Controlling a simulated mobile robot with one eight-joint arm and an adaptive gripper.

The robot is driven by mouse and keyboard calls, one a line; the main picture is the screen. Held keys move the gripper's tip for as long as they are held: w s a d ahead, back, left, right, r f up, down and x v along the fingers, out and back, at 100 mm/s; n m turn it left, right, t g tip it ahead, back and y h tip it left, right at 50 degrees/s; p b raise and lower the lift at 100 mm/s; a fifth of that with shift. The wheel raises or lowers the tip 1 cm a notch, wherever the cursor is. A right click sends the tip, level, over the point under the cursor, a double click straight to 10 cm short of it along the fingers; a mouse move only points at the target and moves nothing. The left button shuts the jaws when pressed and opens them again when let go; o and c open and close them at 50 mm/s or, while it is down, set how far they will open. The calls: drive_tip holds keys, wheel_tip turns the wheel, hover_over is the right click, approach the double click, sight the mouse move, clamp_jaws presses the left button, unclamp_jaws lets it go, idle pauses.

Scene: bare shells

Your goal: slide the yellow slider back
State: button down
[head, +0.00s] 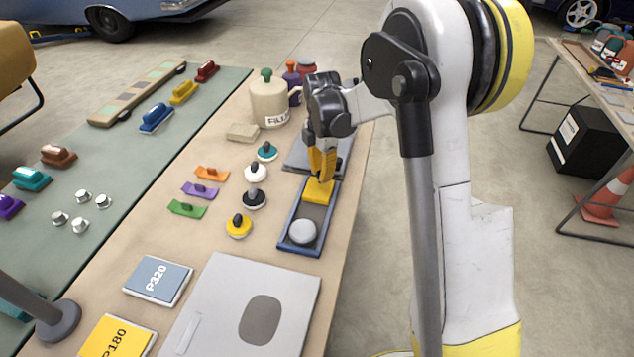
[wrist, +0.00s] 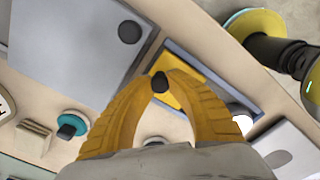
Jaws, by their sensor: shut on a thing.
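The yellow slider (head: 319,190) is a flat yellow plate in a blue-framed grey tray (head: 311,217) near the right edge of the table. It sits in the upper part of the tray as the head view shows it. My gripper (head: 321,177) is above the slider, pointing down, with its yellow fingers closed. In the wrist view my gripper (wrist: 159,82) has its fingertips shut on a small dark knob, and the yellow slider (wrist: 180,92) shows behind them. The fingers hide part of the slider.
A round silver button (head: 303,232) sits at the tray's near end. A grey panel (head: 318,153) lies just beyond the tray. Black, white and yellow round knobs (head: 254,198) stand to the left. A large grey case (head: 250,300) lies nearer, and a beige jug (head: 269,103) stands farther back.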

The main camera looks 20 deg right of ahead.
drive_tip(key=shift+w+d, duration=0.1)
drive_tip(key=shift+w, duration=0.05)
drive_tip(key=c, duration=1.6)
unclamp_jaws()
drive_tip(key=o, duration=0.4)
drive_tip(key=shift+w+d, duration=0.1)
drive_tip(key=shift+w, duration=0.05)
wheel_tip(320, 180, up, 12)
